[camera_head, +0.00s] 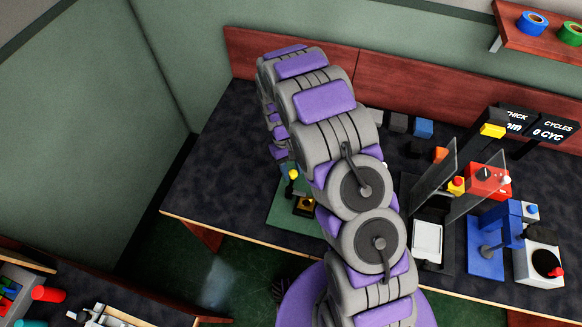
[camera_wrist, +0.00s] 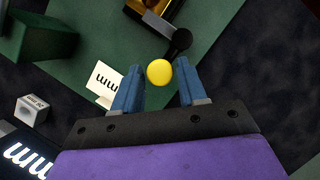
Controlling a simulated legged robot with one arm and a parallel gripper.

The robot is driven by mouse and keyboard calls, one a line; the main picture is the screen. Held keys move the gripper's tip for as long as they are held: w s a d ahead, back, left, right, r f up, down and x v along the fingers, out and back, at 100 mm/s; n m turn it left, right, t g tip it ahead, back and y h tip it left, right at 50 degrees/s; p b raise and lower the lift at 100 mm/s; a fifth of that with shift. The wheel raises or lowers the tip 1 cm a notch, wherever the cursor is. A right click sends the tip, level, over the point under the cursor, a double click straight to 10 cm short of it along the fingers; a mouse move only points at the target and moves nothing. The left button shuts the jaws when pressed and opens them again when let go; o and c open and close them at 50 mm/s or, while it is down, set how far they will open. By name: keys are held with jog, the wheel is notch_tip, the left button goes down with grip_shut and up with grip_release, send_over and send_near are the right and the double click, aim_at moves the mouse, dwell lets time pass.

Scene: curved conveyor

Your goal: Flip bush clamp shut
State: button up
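A yellow ball knob (camera_wrist: 160,72) shows between the blue fingertips of my gripper (camera_wrist: 158,78) in the wrist view. The fingers are apart, with a small gap on the right of the knob; I cannot tell whether the left one touches it. A dark rod end (camera_wrist: 180,40) shows just beyond the knob. The dark clamp body (camera_wrist: 150,12), with tan edges, is cut off at the top. In the head view the knob (camera_head: 293,174) stands above the clamp base (camera_head: 303,207) on a green plate (camera_head: 283,218). My arm hides part of this area.
A white label (camera_wrist: 104,84) and a dark green block (camera_wrist: 42,36) lie left in the wrist view, with a small grey cube (camera_wrist: 32,110). In the head view, a blue press (camera_head: 487,245), red box (camera_head: 488,182) and clear panels (camera_head: 437,170) stand right. The bench's left is clear.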

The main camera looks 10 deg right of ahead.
jog(key=shift+o, duration=1.2)
jog(key=shift+r, duration=0.1)
jog(key=p+v, duration=0.3)
jog(key=v, duration=1.4)
jog(key=shift+w, duration=0.15)
